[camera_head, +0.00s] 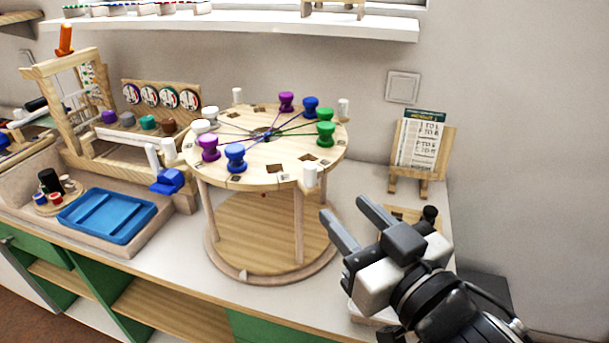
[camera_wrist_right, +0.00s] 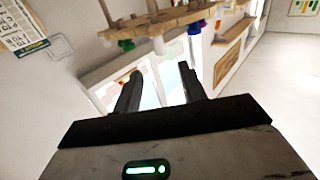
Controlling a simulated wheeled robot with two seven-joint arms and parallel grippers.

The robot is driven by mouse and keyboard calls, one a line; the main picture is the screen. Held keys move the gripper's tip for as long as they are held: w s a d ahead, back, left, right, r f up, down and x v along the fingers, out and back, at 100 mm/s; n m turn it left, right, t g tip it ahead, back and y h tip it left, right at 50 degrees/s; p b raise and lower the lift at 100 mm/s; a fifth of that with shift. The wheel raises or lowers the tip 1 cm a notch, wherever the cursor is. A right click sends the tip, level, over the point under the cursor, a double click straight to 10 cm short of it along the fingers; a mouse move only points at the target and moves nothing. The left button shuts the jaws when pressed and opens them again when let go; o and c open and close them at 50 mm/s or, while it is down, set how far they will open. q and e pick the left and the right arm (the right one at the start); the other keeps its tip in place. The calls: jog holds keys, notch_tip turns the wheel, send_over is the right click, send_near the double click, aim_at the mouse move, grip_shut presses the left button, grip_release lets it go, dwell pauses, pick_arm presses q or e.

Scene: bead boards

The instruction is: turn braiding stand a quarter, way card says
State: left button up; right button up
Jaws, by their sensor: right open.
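The braiding stand (camera_head: 263,174) is a round wooden disk on posts over a round base, on the white counter. Purple, blue, green and white bobbins sit around its rim, with threads meeting at the centre. In the right wrist view the gripper (camera_wrist_right: 160,85) shows empty fingers. My left gripper is not seen.
A blue tray (camera_head: 107,215) and a wooden loom (camera_head: 75,110) stand to the left, close to the stand. A small board with a black knob (camera_head: 430,214) lies behind my right gripper. A shelf (camera_head: 240,24) hangs above on the wall.

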aim_at(314, 176)
jog(key=x, duration=0.4)
jog(key=shift+w+a+r+b, duration=0.1)
jog(key=shift+w+b, duration=0.15)
jog(key=shift+b, duration=0.1)
jog(key=p+x, duration=0.1)
jog(key=x, duration=0.6)
jog(key=shift+w+a, duration=0.1)
jog(key=shift+w, duration=0.1)
jog(key=shift+w+a, duration=0.25)
jog(key=shift+w, duration=0.2)
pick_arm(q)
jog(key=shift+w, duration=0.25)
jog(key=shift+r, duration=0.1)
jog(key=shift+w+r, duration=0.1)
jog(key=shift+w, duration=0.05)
pick_arm(e)
grip_shut()
